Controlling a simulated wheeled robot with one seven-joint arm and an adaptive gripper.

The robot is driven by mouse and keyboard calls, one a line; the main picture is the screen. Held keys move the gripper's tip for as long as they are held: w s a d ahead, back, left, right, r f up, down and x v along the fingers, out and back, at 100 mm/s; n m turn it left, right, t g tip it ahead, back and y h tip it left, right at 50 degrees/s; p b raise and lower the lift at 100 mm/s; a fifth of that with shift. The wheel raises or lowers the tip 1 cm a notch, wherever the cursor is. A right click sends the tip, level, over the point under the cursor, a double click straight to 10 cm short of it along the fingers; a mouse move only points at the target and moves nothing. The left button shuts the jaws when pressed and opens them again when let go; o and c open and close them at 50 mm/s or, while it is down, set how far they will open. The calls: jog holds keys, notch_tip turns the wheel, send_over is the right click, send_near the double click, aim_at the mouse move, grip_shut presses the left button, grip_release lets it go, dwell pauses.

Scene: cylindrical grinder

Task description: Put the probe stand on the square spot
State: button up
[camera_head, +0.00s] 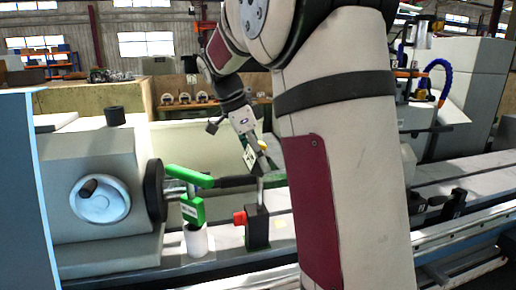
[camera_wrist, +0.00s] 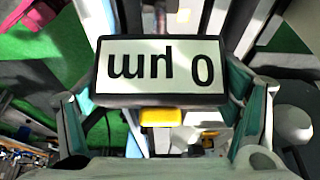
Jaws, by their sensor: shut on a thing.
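The probe stand has a black base block (camera_head: 257,228) with a red knob (camera_head: 240,217) and a thin post rising from it, in the middle of the head view. Its small display (camera_head: 249,157) is at the top, by my gripper (camera_head: 257,158). In the wrist view the display (camera_wrist: 160,72) reads "0 µm" upside down, with a yellow part below it. My gripper's teal-padded fingers stand on both sides of it, shut on the stand. The base appears upright at the machine bed; I cannot tell whether it touches. I cannot make out the square spot clearly.
A green device (camera_head: 193,208) above a white cylinder (camera_head: 196,242) is left of the base, close to the grinder's headstock (camera_head: 95,180) and its handwheel. Dark blocks (camera_head: 455,204) are on the rail at right. My arm hides part of the bed.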

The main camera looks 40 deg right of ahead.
dwell(0.3)
jog(key=o, duration=1.9)
jog(key=shift+f, duration=0.1)
jog(key=b+v, duration=0.1)
jog(key=v, duration=1.1)
jog(key=s+a+f+n+t+y, duration=0.1)
jog(key=s+a+f+n+t, duration=0.1)
jog(key=s+a+f+n, duration=0.3)
jog(key=s+a+f+n+t+y, duration=0.1)
jog(key=s+a+f+n+t, duration=0.1)
jog(key=s+a+f+n, duration=0.3)
jog(key=s+a+f+n+t+y, duration=0.2)
jog(key=s+a+f+n, duration=0.3)
jog(key=s+a+n, duration=0.3)
jog(key=shift+s+f+n+t, duration=0.1)
jog(key=shift+s+n+t, duration=0.1)
jog(key=shift+s+n, duration=0.95)
jog(key=shift+s+n+t, duration=0.2)
jog(key=shift+s+n, duration=0.55)
jog(key=shift+n, duration=0.7)
